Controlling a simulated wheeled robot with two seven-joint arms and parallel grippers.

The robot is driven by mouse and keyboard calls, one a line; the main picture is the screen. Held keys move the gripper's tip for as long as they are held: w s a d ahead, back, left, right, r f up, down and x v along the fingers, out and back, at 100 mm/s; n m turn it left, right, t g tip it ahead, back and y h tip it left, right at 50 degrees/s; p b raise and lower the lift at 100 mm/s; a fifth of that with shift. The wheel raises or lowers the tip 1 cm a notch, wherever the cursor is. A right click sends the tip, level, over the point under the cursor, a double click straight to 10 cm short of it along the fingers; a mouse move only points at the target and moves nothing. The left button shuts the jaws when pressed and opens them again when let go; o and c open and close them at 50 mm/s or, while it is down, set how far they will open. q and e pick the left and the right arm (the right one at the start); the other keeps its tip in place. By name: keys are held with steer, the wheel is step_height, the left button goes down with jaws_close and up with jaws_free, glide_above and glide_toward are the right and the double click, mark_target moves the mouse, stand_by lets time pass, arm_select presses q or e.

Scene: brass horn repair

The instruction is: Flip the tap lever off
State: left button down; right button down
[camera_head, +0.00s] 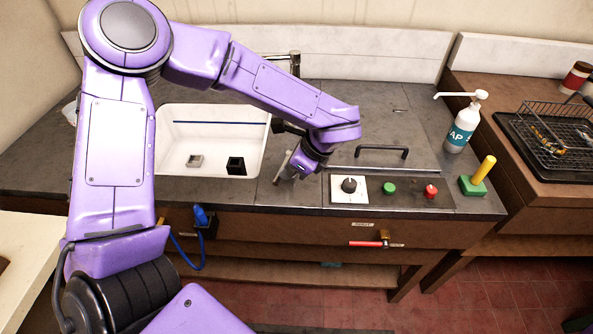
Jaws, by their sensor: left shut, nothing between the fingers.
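A red lever (366,244) on a brass tap body (385,237) sits on the front of the wooden cabinet, below the counter. The lever lies roughly horizontal, pointing left. A metal spout (295,62) stands at the back of the counter, partly hidden behind my left arm. My left gripper (283,172) is shut and empty. It is over the counter between the sink and the control panel, up and to the left of the red lever and apart from it. My right gripper is not in view.
A white sink (215,118) holds a grey block and a black block. A panel has a black knob (349,185), green button (389,188) and red button (431,191). A soap bottle (461,128) and a green block with yellow peg (474,185) stand right. A blue nozzle (201,215) hangs in front.

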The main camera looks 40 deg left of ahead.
arm_select(q)
steer(key=shift+s+f, duration=0.1)
steer(key=shift+f, duration=0.1)
steer(key=w+d+f+b+v, duration=0.1)
steer(key=b+v, duration=0.1)
steer(key=v, duration=1.1)
steer(key=shift+d+r+b, duration=0.3)
steer(key=shift+d+b, duration=0.05)
steer(key=shift+d, duration=0.05)
